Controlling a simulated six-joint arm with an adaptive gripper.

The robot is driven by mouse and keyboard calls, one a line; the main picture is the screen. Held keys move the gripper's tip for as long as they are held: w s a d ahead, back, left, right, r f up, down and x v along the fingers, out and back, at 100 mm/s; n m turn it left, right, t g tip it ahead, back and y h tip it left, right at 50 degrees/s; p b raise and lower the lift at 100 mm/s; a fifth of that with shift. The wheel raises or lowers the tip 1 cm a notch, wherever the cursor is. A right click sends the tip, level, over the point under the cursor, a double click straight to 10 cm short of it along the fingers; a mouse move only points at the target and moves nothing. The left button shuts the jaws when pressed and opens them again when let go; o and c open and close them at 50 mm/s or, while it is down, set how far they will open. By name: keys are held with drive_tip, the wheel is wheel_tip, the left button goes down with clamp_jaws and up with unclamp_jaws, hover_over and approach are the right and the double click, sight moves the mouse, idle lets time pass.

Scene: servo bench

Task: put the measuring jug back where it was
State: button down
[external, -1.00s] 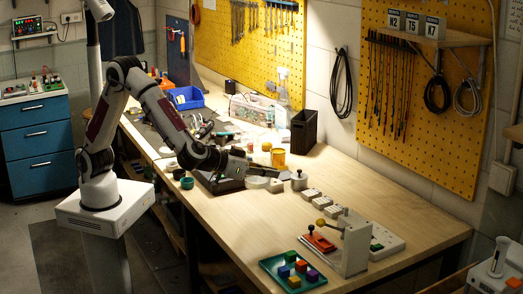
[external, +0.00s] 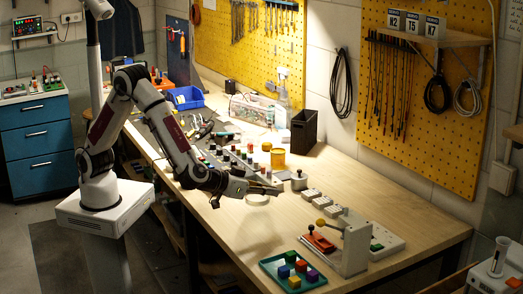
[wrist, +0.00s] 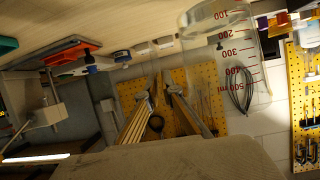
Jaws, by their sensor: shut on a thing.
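The measuring jug (wrist: 228,62) is clear, with red marks from 100 to 500 ml, and fills the upper right of the wrist view. Its 100 end points toward the bench at the top of that picture. My gripper (external: 276,188) is over the front part of the bench in the external view. Its fingers (wrist: 165,92) are drawn together beside the jug in the wrist view, shut on it; the exact contact is hard to see. In the external view the clear jug is hard to make out.
A weight with a knob (external: 299,180) and pale blocks (external: 312,195) stand to the right. A green tray (external: 268,262) of coloured cubes and an upright stand (external: 355,250) are nearer the front. Bare bench lies between.

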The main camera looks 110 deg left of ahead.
sight(268, 201)
drive_tip(key=shift+f, duration=1.85)
drive_tip(key=shift+f, duration=0.1)
drive_tip(key=c, duration=2.2)
unclamp_jaws()
drive_tip(key=shift+c, duration=0.2)
drive_tip(key=shift+s+d+r, duration=0.25)
drive_tip(key=shift+d+r, duration=0.05)
drive_tip(key=v, duration=1.1)
